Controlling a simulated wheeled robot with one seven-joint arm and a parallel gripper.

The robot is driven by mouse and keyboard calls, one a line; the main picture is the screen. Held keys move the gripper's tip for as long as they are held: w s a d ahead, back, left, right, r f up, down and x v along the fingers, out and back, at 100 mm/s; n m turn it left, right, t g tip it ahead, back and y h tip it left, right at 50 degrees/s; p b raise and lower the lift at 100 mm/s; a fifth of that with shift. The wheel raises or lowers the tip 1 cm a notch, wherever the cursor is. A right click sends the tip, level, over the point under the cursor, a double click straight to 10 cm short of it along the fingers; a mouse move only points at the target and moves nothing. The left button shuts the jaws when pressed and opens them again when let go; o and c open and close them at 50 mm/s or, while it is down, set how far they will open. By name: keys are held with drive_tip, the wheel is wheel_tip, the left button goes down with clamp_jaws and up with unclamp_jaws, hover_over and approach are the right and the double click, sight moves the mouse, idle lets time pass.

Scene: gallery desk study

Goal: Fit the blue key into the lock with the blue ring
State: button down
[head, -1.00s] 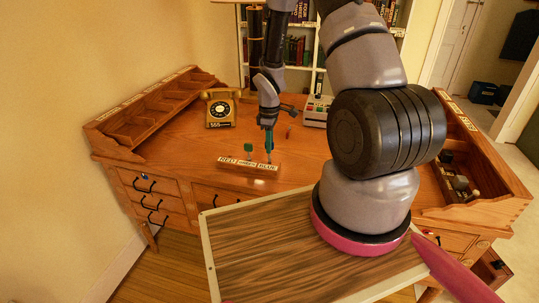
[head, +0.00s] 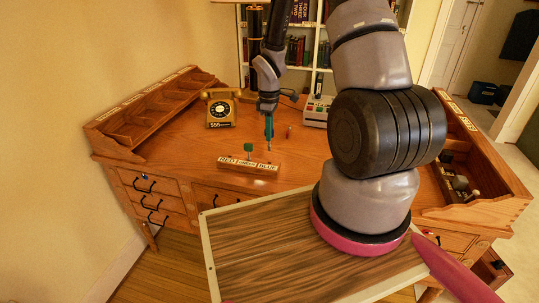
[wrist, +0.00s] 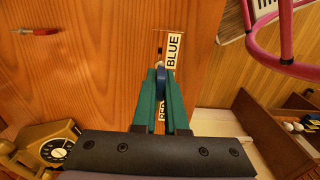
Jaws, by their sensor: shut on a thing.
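My gripper (head: 269,128), with teal fingers, is shut on the blue key and points down just above the blue end of the label rack (head: 240,168). In the wrist view the blue key (wrist: 160,70) sits between the fingertips (wrist: 160,78), its shaft pointing away from the gripper. The head view shows its tip just above the rack. The rack's BLUE label (wrist: 174,48) lies beside it. A small blue spot (head: 144,177), perhaps the blue-ringed lock, shows on the upper left drawer front. Its details are too small to tell.
A green key (head: 248,147) stands in the rack. A red object (head: 289,131) lies on the desk behind it. A gold telephone (head: 221,108) stands at the back left. A wooden organiser (head: 150,105) lines the left edge. The desk's left middle is clear.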

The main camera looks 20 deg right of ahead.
drive_tip(key=shift+r, duration=2.3)
